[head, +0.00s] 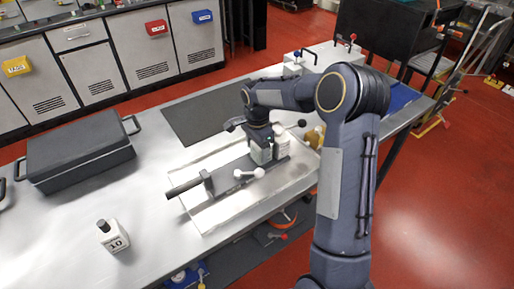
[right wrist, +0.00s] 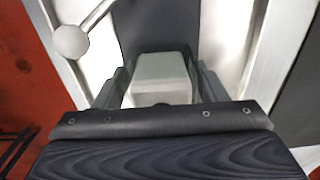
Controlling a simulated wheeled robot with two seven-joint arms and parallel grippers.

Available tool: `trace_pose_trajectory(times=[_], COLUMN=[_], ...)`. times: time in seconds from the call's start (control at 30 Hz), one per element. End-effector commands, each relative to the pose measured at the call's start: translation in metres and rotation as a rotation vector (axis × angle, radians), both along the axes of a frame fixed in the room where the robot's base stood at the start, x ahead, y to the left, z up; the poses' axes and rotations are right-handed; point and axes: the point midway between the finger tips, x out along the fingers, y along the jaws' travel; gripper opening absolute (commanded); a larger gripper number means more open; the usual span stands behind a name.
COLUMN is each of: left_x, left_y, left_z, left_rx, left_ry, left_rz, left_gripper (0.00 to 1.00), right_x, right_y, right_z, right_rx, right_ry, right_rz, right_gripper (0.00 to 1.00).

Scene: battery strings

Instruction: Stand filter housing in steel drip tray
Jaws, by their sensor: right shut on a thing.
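The steel drip tray (head: 218,212) lies on the metal table, a shallow bright pan. My right gripper (head: 264,138) is over its far right part, shut on a pale grey block (head: 266,154), which I take to be the filter housing. In the right wrist view the block (right wrist: 160,75) sits between the two fingers. A dark flat piece (head: 229,178) with a black handle lies under or beside the block, over the tray; I cannot tell whether they are joined or touching. My left gripper is not in view.
A dark mat (head: 205,115) lies behind the tray. The table between bottle and tray is clear.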

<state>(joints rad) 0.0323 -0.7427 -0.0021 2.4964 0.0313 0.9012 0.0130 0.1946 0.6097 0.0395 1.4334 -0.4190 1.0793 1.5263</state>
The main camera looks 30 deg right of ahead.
Motion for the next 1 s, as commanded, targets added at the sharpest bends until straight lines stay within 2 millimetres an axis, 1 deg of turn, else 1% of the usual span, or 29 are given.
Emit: trace_pose_trajectory(times=[0.1,0.27,0.3,0.43,0.47,0.77,0.87,1.0], left_x=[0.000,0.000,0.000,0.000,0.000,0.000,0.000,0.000], left_y=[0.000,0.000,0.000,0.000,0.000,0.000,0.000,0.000], left_z=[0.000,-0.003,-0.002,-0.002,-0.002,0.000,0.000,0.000], left_rx=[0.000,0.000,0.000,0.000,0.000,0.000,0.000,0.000], left_ry=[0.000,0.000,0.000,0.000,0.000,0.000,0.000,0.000], left_rz=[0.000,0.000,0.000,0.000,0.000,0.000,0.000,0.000], left_gripper=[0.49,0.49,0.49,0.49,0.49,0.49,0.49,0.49], right_x=[0.001,0.001,0.000,0.000,0.000,0.000,0.001,0.001], right_y=[0.000,0.000,0.000,0.000,0.000,0.000,0.000,0.001], right_z=[0.003,-0.001,-0.002,-0.002,-0.002,0.001,0.009,0.034], right_rx=[-0.001,-0.001,-0.001,0.000,0.000,0.000,-0.002,0.000], right_ry=[-0.005,-0.005,-0.001,-0.001,-0.001,-0.001,-0.004,-0.007], right_rz=[0.000,0.000,0.000,0.000,0.000,0.000,0.000,-0.001], right_gripper=[0.13,0.13,0.68,0.85,0.87,0.87,0.87,0.87])
